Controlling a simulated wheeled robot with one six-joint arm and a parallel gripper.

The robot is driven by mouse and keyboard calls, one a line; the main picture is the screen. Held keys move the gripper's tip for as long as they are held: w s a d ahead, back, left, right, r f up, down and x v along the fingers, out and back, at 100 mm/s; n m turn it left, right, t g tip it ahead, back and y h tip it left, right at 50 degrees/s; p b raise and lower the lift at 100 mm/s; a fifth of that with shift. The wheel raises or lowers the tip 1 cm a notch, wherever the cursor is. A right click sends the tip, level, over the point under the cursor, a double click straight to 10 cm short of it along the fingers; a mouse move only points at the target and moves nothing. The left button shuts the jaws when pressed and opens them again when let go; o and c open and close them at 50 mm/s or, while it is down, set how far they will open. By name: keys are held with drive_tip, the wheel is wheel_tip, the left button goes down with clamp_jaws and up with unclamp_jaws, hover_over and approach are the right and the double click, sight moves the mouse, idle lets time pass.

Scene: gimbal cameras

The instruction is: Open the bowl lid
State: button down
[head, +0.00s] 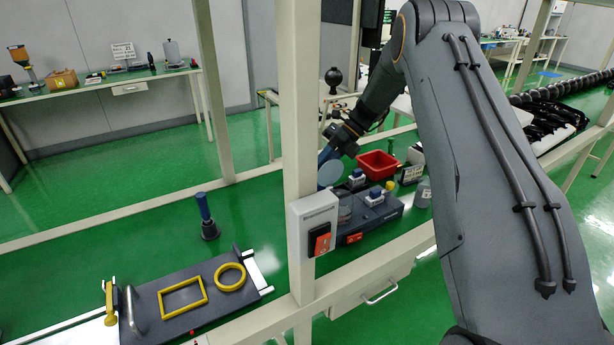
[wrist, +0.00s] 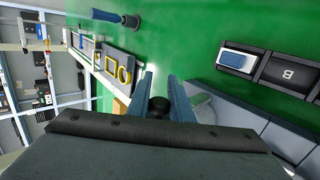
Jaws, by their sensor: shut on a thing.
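My gripper (head: 327,155) is partly behind the pale post in the head view. In the wrist view its blue fingers (wrist: 162,84) stand on either side of a small black knob (wrist: 159,105), and it is shut on this knob. A pale round lid (head: 331,173) hangs tilted just below the gripper in the head view, above a clear bowl (head: 345,208). The bowl stands on a dark grey device and is partly hidden by the post and a switch box. The lid and bowl look apart, but their exact gap is hard to tell.
A red bin (head: 378,164) stands behind the dark device (head: 378,214), which carries small blue-and-white blocks. A grey cup (head: 423,192) is at its right. The pale post (head: 299,130) with its switch box (head: 313,222) is close in front.

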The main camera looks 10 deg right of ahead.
idle(0.3)
drive_tip(key=c, duration=1.6)
unclamp_jaws()
drive_tip(key=b+v, duration=0.2)
drive_tip(key=v, duration=0.5)
drive_tip(key=shift+w+d+r+b, duration=0.15)
drive_tip(key=shift+d+r+b, duration=0.15)
drive_tip(key=shift+b, duration=0.1)
